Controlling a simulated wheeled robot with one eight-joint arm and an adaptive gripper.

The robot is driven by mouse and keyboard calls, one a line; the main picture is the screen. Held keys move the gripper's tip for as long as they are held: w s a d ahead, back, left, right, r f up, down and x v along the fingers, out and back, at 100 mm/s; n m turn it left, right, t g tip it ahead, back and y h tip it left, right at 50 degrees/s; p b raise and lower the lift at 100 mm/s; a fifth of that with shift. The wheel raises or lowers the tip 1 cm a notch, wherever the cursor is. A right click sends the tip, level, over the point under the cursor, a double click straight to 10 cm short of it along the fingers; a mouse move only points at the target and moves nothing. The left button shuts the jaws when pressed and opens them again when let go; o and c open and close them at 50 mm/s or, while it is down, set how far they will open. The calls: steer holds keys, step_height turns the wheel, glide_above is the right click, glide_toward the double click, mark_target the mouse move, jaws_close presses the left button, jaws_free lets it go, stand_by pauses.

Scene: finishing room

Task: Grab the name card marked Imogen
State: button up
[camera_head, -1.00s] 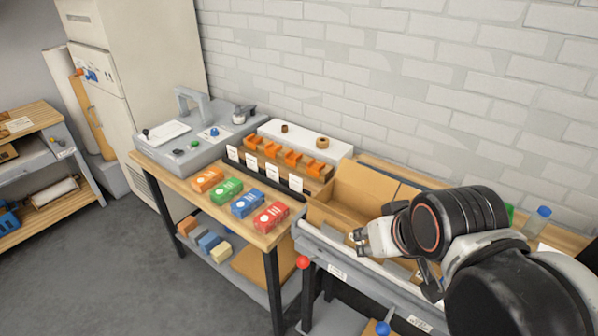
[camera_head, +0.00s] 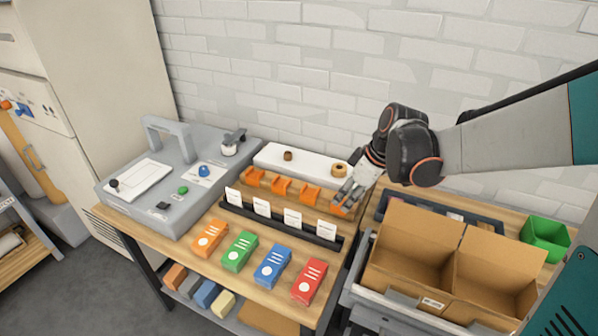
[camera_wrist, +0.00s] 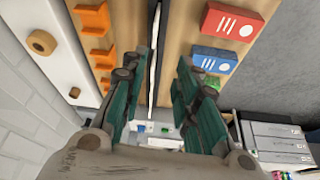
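Several white name cards, the rightmost (camera_head: 323,231) and the leftmost (camera_head: 233,196) among them, stand upright in a row in a black rail (camera_head: 278,229) on the wooden bench. Their print is too small to read, so I cannot tell which says Imogen. My gripper (camera_head: 344,198) is near the right end of the row, beside the rightmost orange holder. In the wrist view my gripper (camera_wrist: 166,60) is open, with teal fingers apart. A thin white card edge (camera_wrist: 153,60) shows between them; the cards' faces are hidden there.
Orange holders (camera_head: 281,186) stand behind the cards; orange, green, blue and red boxes, the red one (camera_head: 309,281) rightmost, lie in front. A grey machine (camera_head: 180,185) is at left. An open cardboard box (camera_head: 413,250) and green bin (camera_head: 546,238) are at right.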

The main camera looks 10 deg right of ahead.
step_height(320, 180, down, 2)
steer(key=w+f+n, duration=0.1)
steer(key=w, duration=0.1)
steer(key=b, duration=0.3)
glide_toward(327, 226)
steer(key=shift+n+y, duration=0.3)
steer(key=x, duration=0.5)
steer(key=shift+w+d, duration=0.2)
steer(key=shift+w, duration=0.2)
steer(key=b+x, duration=0.1)
steer(key=x, duration=0.1)
steer(key=b+x, duration=0.1)
steer(key=x, duration=0.2)
steer(key=shift+s+f, duration=0.2)
steer(key=shift+f, duration=0.05)
steer(key=shift+d+r, duration=0.1)
jaws_close()
